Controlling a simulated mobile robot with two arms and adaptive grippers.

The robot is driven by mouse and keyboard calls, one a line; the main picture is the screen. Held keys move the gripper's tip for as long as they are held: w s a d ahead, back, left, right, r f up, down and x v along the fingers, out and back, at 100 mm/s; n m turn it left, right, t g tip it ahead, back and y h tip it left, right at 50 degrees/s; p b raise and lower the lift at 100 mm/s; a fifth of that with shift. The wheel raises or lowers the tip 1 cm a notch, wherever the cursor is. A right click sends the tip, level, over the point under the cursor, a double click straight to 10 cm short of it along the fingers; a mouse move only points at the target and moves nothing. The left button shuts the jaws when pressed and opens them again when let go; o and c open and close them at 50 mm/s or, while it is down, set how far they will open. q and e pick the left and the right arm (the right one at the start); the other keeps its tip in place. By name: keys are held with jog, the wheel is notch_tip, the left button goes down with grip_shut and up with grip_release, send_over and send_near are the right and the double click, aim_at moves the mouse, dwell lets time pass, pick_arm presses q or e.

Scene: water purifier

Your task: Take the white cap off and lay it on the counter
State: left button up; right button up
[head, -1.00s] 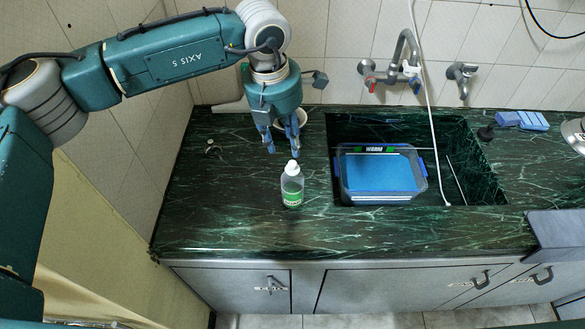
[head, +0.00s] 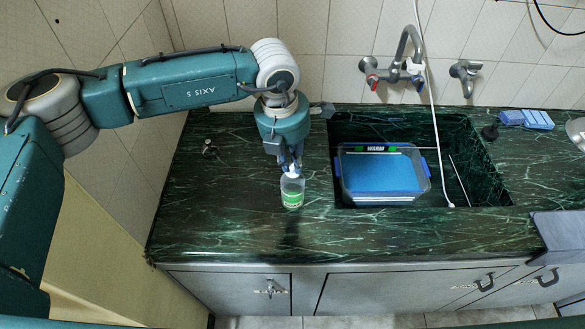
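A small clear bottle (head: 292,191) with a green and white label stands upright on the dark green marble counter (head: 230,215), left of the sink. Its white cap (head: 292,173) is on top, partly covered by my gripper. My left gripper (head: 290,166) points down directly over the bottle, with its blue-grey fingertips at the cap. I cannot tell whether the fingers are closed on the cap or only beside it. My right gripper is not in view.
The sink (head: 453,150) holds a clear tub (head: 384,178) with blue contents, blue clips and a "WARM" label. A white hose (head: 437,130) hangs into the sink. Blue sponges (head: 525,118) lie at the back right. The counter in front of and left of the bottle is clear.

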pick_arm(q)
jog(key=shift+w+f, duration=0.1)
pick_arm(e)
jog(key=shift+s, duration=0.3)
